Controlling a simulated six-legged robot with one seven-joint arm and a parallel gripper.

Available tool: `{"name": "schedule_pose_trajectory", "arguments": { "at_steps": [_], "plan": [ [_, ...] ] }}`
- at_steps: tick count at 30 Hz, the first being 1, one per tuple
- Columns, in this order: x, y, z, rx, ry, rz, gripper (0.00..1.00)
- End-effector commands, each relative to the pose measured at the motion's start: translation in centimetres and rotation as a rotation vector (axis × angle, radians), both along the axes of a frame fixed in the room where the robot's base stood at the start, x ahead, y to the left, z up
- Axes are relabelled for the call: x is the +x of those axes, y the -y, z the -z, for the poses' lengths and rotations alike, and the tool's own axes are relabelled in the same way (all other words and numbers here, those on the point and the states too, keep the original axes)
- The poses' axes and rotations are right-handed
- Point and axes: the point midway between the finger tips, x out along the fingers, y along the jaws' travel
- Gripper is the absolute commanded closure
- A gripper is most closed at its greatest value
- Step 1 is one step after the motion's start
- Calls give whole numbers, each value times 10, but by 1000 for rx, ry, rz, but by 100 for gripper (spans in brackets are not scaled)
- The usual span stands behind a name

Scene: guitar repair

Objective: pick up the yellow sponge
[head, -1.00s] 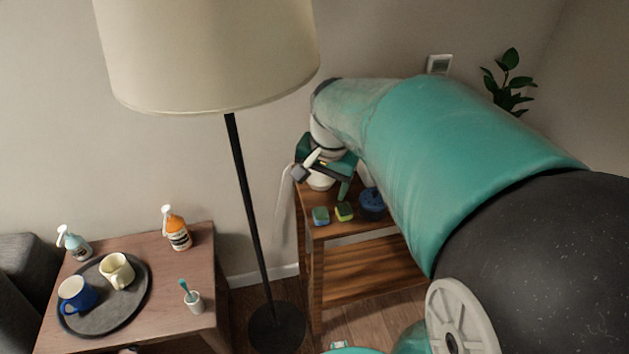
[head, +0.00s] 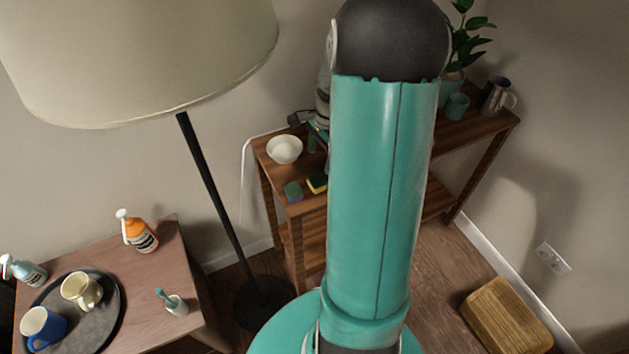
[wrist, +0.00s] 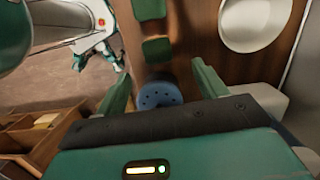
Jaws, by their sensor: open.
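The yellow sponge (head: 317,183), with a dark green top, lies near the front edge of the wooden shelf table (head: 285,207) in the head view. A blue sponge (head: 293,191) with a green top lies to its left. In the wrist view my gripper (wrist: 161,80) is open and empty, with its fingers spread over a blue lidded item (wrist: 158,95) with dark dots. The green top of what appears to be the yellow sponge (wrist: 157,49) lies just beyond the fingertips; another green top (wrist: 150,9) is farther up. My arm hides most of the gripper in the head view.
A white bowl (head: 284,149) stands behind the sponges, and shows at upper right in the wrist view. A teal cup (head: 457,106), steel jug (head: 496,95) and plant (head: 466,40) stand at the right end. A floor lamp pole (head: 215,200) stands left of the shelf table.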

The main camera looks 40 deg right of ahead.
Motion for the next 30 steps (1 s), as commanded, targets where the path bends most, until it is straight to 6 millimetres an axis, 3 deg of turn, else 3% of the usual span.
{"name": "schedule_pose_trajectory", "arguments": {
  "at_steps": [3,11,18,27,30],
  "plan": [
    [-1,-4,20,2,-3,0,29],
    [1,-8,41,1,-2,-1,29],
    [2,-13,76,1,0,-2,29],
    [3,-14,82,0,1,-2,29],
    [3,-14,82,-1,1,-2,47]
  ]
}}
